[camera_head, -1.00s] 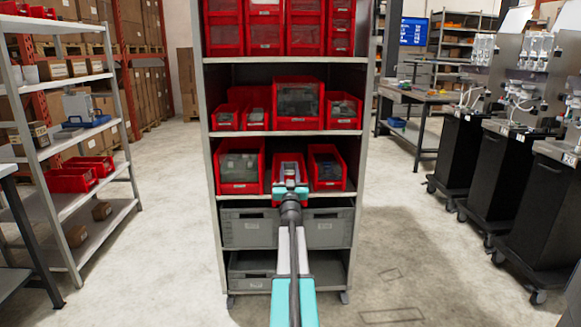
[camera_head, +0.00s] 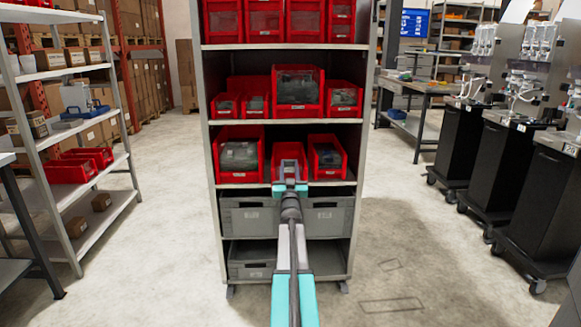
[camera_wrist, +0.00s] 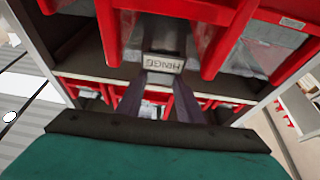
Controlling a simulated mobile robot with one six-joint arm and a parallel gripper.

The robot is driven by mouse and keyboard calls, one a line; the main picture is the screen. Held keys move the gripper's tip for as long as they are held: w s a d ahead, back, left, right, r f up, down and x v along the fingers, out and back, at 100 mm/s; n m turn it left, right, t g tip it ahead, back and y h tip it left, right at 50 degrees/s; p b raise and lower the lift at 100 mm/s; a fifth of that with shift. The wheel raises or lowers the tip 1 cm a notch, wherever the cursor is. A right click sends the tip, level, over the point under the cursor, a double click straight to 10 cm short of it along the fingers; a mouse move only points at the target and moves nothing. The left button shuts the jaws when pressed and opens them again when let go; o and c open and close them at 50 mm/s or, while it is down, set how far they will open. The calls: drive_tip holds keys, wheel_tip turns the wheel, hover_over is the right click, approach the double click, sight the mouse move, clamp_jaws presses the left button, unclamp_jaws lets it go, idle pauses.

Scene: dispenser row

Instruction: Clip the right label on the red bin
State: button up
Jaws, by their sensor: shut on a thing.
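In the head view, a red bin (camera_head: 289,152) stands in the middle of the lower row of bins, between two other red bins. My gripper (camera_head: 290,182) is in front of its lower front and hides part of it. In the wrist view, my gripper (camera_wrist: 162,78) is shut on a small pale label (camera_wrist: 161,63) reading "HINGE", upside down in the picture. Red bin walls (camera_wrist: 107,32) show around and behind the label. Whether the label touches a bin cannot be told.
Red bins with grey contents stand left (camera_head: 240,155) and right (camera_head: 327,156) of the middle one. Grey crates (camera_head: 249,216) sit on the shelf below. The rack's right upright (camera_head: 363,130) is close by. Open floor lies on both sides of the rack.

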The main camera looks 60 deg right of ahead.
idle(0.3)
drive_tip(key=o, duration=1.2)
drive_tip(key=shift+c, duration=0.2)
drive_tip(key=shift+a+f, duration=0.1)
drive_tip(key=v, duration=1.3)
drive_tip(key=shift+s+a, duration=0.2)
drive_tip(key=shift+s, duration=0.05)
drive_tip(key=shift+f, duration=0.15)
